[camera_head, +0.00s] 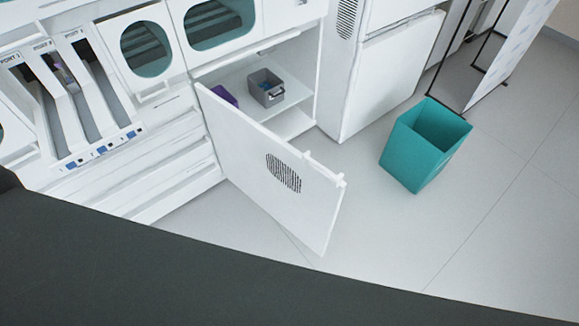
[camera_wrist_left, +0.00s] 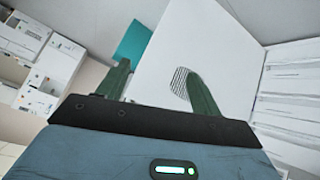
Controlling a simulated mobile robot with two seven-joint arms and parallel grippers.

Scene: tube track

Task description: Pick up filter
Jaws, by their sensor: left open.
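In the head view, a cabinet with its white door (camera_head: 240,150) swung open shows a shelf inside. A grey box (camera_head: 267,88) with something small and blue in it stands on that shelf. A purple object (camera_head: 222,95) lies to its left, partly hidden by the door. I cannot tell which of these, if any, is the filter. In the left wrist view, my left gripper (camera_wrist_left: 157,67) is open with nothing between its fingers. The white door (camera_wrist_left: 215,45) with its dark vent grille is beyond the fingers. My right gripper is not in view.
A teal bin (camera_head: 402,150) stands on the grey floor to the right of the open door. A track unit with slanted lanes (camera_head: 75,95) is at the left. A white cabinet (camera_head: 385,75) stands behind the bin. The floor between door and bin is clear.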

